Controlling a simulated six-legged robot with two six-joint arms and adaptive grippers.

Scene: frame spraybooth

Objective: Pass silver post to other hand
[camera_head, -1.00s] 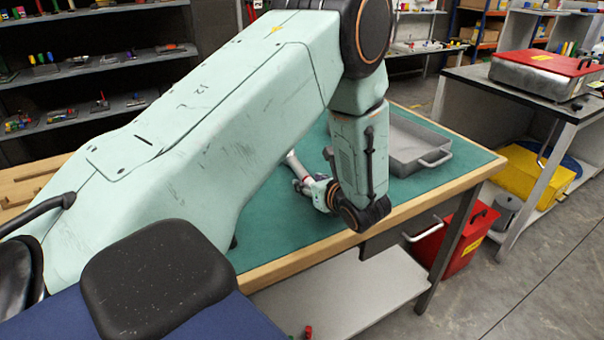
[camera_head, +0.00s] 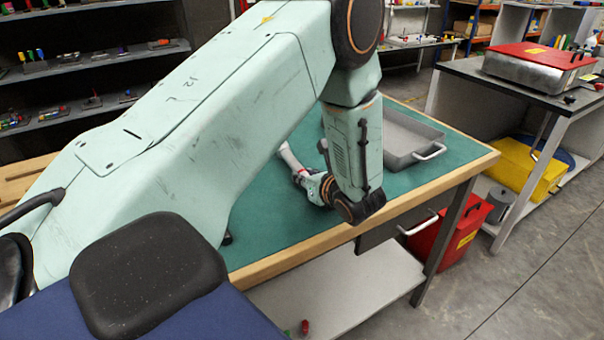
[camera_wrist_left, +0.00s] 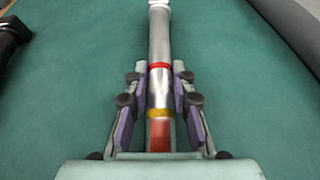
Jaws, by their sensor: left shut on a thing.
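The silver post (camera_wrist_left: 159,40) is a shiny round bar with a red band, a yellow band and a red lower end in the left wrist view. In the head view, part of the silver post (camera_head: 289,156) shows beside my left arm, over the green mat; the arm hides some of it. My left gripper (camera_head: 302,177) is shut on the post. In the left wrist view its two fingers (camera_wrist_left: 160,80) sit on either side of the post around the red band. My right gripper is not seen for sure in either view.
The green-topped workbench (camera_head: 270,225) has a wooden edge. A grey tray (camera_head: 430,135) with handles stands at its far right. A dark object (camera_wrist_left: 10,38) at the wrist view's left edge is unclear. A red bin (camera_head: 452,232) stands on the floor to the right.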

